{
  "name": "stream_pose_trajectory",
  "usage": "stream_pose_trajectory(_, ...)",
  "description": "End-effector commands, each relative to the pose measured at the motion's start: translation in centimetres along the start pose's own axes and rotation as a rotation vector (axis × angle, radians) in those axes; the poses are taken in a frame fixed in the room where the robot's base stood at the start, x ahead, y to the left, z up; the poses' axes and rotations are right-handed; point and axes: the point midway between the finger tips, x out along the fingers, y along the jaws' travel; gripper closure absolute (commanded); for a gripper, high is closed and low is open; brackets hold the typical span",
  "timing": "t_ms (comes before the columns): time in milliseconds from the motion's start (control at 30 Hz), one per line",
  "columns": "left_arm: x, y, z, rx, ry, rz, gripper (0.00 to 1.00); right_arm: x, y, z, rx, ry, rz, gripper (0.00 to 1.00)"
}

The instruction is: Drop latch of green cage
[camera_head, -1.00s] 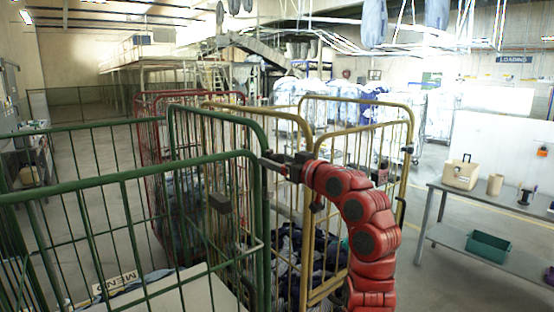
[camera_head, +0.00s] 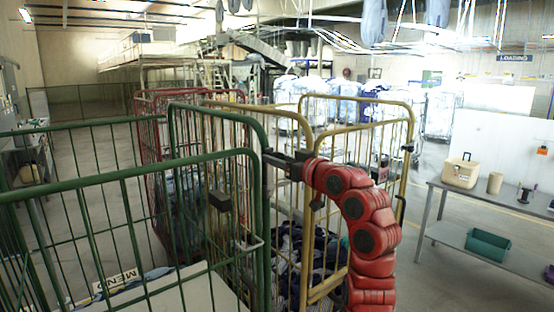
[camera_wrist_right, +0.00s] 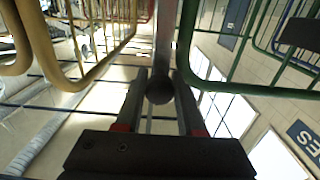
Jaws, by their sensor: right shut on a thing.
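The green cage (camera_head: 125,172) fills the left and lower left of the head view, its barred side upright. My right gripper (camera_head: 268,158) reaches in from the right to the cage's right corner post. In the right wrist view my gripper (camera_wrist_right: 160,102) has its two fingers closed about a dark round knob (camera_wrist_right: 159,90) at the end of a straight grey bar, which I take as the latch. A green frame tube (camera_wrist_right: 185,62) runs close beside it. In the head view the fingertips and the knob are too small to make out. My left gripper is out of view.
A yellow cage (camera_head: 410,130) with dark cloth (camera_head: 325,250) inside stands right beside the green one. A red cage (camera_head: 150,95) stands behind. A metal table (camera_head: 435,205) with a green bin (camera_head: 488,244) below is at the right. Floor between is clear.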

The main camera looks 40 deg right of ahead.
Motion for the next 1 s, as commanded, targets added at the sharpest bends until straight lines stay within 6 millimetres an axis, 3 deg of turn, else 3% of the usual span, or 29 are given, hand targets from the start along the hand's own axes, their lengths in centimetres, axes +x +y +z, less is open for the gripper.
stream_pose_trajectory(733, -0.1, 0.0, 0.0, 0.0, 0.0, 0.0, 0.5, 0.0, 0.0, 0.0, -0.001, 0.0, 0.0, 1.0)
stream_pose_trajectory(1000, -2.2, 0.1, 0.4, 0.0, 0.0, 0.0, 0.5, 0.0, -0.6, 0.5, -0.06, 0.003, 0.0, 1.0)
